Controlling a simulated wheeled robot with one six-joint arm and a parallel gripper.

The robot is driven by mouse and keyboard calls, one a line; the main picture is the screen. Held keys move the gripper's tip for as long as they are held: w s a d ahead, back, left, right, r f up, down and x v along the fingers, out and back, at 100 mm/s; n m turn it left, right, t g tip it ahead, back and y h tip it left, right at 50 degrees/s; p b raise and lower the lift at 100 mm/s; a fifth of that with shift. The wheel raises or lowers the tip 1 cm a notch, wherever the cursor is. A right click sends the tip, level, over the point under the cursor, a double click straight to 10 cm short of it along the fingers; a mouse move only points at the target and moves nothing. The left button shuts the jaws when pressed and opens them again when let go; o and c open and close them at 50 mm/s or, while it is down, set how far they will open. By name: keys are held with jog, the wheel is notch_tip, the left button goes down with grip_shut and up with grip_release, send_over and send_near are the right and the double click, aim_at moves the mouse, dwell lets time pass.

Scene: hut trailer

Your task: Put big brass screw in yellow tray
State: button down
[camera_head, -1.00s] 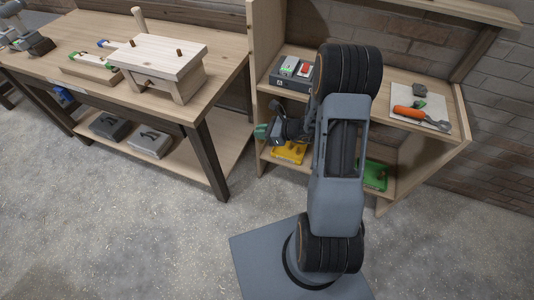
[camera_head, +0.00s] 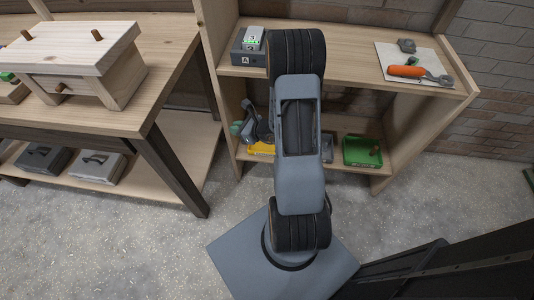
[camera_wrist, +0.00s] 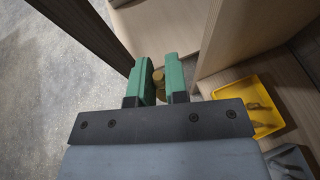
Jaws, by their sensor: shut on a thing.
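My gripper (camera_wrist: 158,72) is shut on a brass-coloured piece, the big brass screw (camera_wrist: 158,84), which sits between the green fingers and is mostly hidden by them. In the head view my gripper (camera_head: 237,129) is at the left side of the shelf unit, and the screw cannot be made out there. The yellow tray (camera_head: 262,148) lies on the lower shelf, partly hidden behind my arm. In the wrist view the yellow tray (camera_wrist: 262,125) is to the right of the fingers, apart from them, with a small yellowish shape inside.
A green tray (camera_head: 350,160) with a small upright piece stands right of my arm on the lower shelf. The shelf unit's left side panel (camera_wrist: 215,45) is close to the fingers. The workbench (camera_head: 165,75) stands to the left, with grey cases (camera_head: 97,167) below.

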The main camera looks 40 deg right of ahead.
jog(key=s+d+f+m+t+h+b, duration=0.1)
jog(key=s+d+f+m+h+b, duration=0.15)
jog(key=f+b, duration=0.35)
jog(key=s+d+f+m+h+b, duration=0.1)
jog(key=d+f+h+b, duration=0.2)
jog(key=f, duration=0.4)
jog(key=s+d+f+m+t+h+b, duration=0.1)
jog(key=s+d+f+m+b, duration=0.1)
jog(key=d+f+b, duration=0.4)
jog(key=b, duration=0.5)
send_over(266, 147)
jog(key=s+a, duration=0.3)
jog(key=s, duration=0.1)
jog(key=f, duration=1)
jog(key=shift+d+f, duration=0.1)
jog(key=shift+d, duration=0.1)
jog(key=shift+w+d+f, duration=0.1)
jog(key=shift+w+f, duration=0.15)
jog(key=shift+f, duration=0.05)
jog(key=shift+w+d+f+b, duration=0.1)
jog(key=shift+f+b, duration=0.4)
jog(key=shift+f, duration=0.35)
jog(key=shift+w+d+f+b, duration=0.1)
jog(key=shift+f+b, duration=0.4)
jog(key=shift+f, duration=0.35)
jog(key=shift+f, duration=0.15)
jog(key=c, duration=1.1)
grip_release()
